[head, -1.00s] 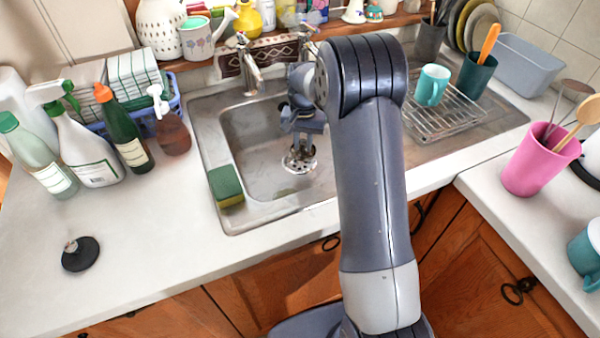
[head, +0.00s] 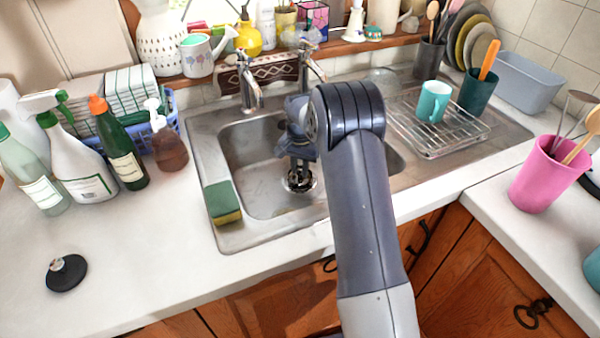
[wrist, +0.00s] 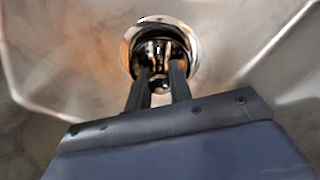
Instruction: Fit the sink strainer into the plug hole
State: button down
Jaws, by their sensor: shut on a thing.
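My gripper (head: 299,172) points down into the steel sink bowl (head: 255,150). In the wrist view its two dark fingers (wrist: 161,84) are shut on the sink strainer (wrist: 160,86), with a small shiny knob between the tips. The strainer is mostly hidden by the fingers and dark shadow. The plug hole (head: 313,183) is in the bowl floor below the gripper; its bright round rim (wrist: 194,66) surrounds the fingertips and strainer in the wrist view. I cannot tell whether the strainer is seated or just above the hole.
A green and yellow sponge (head: 223,202) sits on the sink's left front rim. A black plug (head: 66,273) lies on the left counter. Taps (head: 248,85) stand behind the bowl. A drying rack (head: 440,128) with a teal mug (head: 433,101) is at the right.

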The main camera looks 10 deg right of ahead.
aim_at(300, 166)
jog(key=shift+f, duration=1.05)
jog(key=c, duration=1.3)
grip_release()
jog(key=shift+f, duration=0.15)
notch_tip(300, 166, up, 12)
jog(key=shift+r, duration=0.2)
